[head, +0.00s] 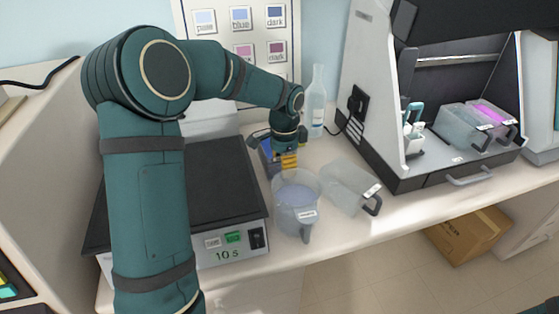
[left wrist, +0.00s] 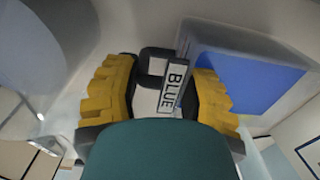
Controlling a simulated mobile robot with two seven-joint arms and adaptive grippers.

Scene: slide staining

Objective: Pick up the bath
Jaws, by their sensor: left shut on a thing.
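The bath with blue liquid (head: 266,151) stands on the counter just behind a clear jug and is mostly hidden by my left gripper (head: 289,162). In the left wrist view the bath (left wrist: 245,78) is at the right, with a handle and a label reading BLUE (left wrist: 173,86). The yellow fingers of my left gripper (left wrist: 166,95) lie on both sides of this handle and are shut on it. I cannot tell whether the bath is off the counter. My right gripper is not in view.
A clear jug (head: 297,192) and an empty clear bath (head: 345,188) stand close in front and to the right. A clear bottle (head: 316,100) is behind. A dark-topped heater (head: 229,170) is left. A hood (head: 372,100) at right holds a clear bath (head: 458,126) and a magenta one (head: 490,112).

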